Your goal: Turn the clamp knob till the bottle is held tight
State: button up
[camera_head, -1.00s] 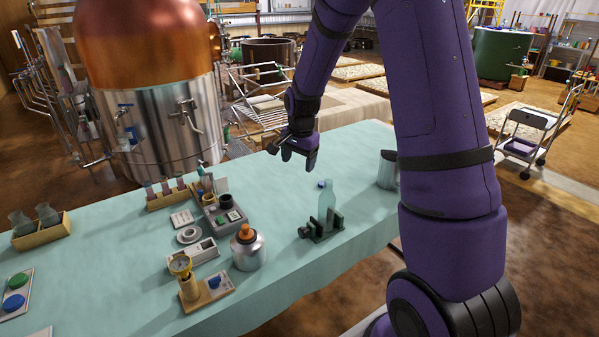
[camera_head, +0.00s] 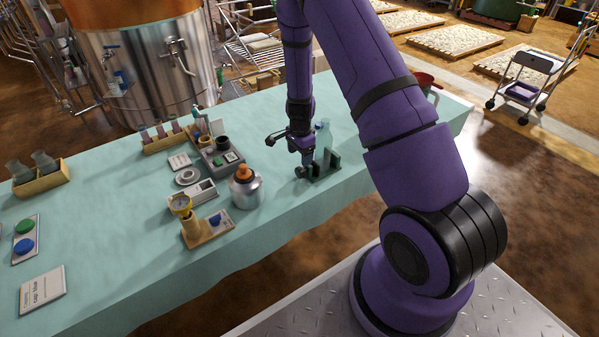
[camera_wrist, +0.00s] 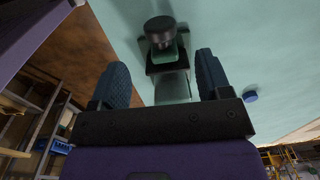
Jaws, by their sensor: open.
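The dark clamp (camera_head: 333,160) stands on the table with its round black knob (camera_head: 301,172) on its left side. The pale teal bottle (camera_head: 324,133) is upright in the clamp, partly hidden by my arm. My gripper (camera_head: 306,157) points down right by the knob end of the clamp. In the wrist view the knob (camera_wrist: 160,28) shows ahead, roughly between the two blue-grey fingers of my gripper (camera_wrist: 162,62). The fingers are apart, with no visible contact on the knob. I cannot tell how tightly the clamp holds the bottle.
A silver bottle with an orange cap (camera_head: 246,188) stands left of the clamp. A gauge on a wooden stand (camera_head: 190,222) and a grey device (camera_head: 222,150) are further left. A blue disc (camera_wrist: 250,97) lies near the clamp. Bare table lies in front of the clamp.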

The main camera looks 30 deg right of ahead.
aim_at(300, 168)
notch_tip(300, 168, down, 9)
jog(key=shift+w+r, duration=0.15)
jog(key=shift+r, duration=0.05)
dwell(0.3)
jog(key=c, duration=0.9)
